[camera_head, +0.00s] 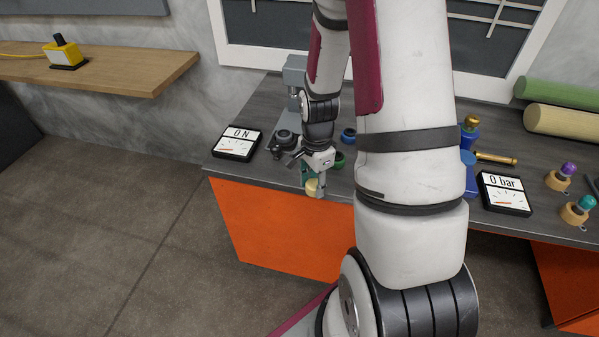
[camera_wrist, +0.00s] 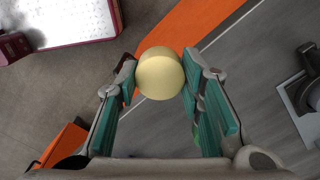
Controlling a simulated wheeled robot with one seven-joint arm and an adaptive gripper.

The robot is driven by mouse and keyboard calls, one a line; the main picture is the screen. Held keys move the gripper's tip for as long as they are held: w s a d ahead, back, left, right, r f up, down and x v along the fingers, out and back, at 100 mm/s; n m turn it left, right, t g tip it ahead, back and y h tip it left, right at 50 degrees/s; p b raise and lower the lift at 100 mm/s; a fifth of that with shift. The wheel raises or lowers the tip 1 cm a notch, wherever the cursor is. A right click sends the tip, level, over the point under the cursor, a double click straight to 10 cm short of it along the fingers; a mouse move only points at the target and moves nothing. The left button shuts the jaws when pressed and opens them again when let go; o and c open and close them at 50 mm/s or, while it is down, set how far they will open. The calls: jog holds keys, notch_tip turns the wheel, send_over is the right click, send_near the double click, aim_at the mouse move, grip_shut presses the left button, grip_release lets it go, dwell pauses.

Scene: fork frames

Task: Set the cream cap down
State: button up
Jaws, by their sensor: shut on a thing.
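The cream cap (camera_wrist: 160,74) is a round, pale yellow piece held between the green-padded fingers of my gripper (camera_wrist: 159,82) in the wrist view. In the head view the cream cap (camera_head: 312,187) shows at the tips of my gripper (camera_head: 314,184), near the front edge of the dark grey workbench (camera_head: 262,170). My gripper is shut on the cap. In the wrist view the cap appears over the bench edge, with the orange bench front beside it. I cannot tell its height over the bench top.
A black display reading "0 N" (camera_head: 237,142) lies left of my gripper. A grey press-like stand (camera_head: 294,75) is behind it. A blue cap (camera_head: 348,135) and a green cap (camera_head: 338,160) sit close by. A "0 bar" display (camera_head: 504,193) is at right. My arm hides the bench's middle.

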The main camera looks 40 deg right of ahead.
jog(key=w+d, duration=0.1)
jog(key=w, duration=0.2)
jog(key=w+d, duration=0.1)
jog(key=w, duration=0.2)
jog(key=w+d+f, duration=0.1)
jog(key=w, duration=0.2)
jog(key=shift+d+f, duration=0.1)
jog(key=shift+f, duration=1.55)
jog(key=shift+f, duration=0.1)
jog(key=o, duration=1.2)
jog(key=shift+f, duration=0.1)
jog(key=shift+c, duration=0.2)
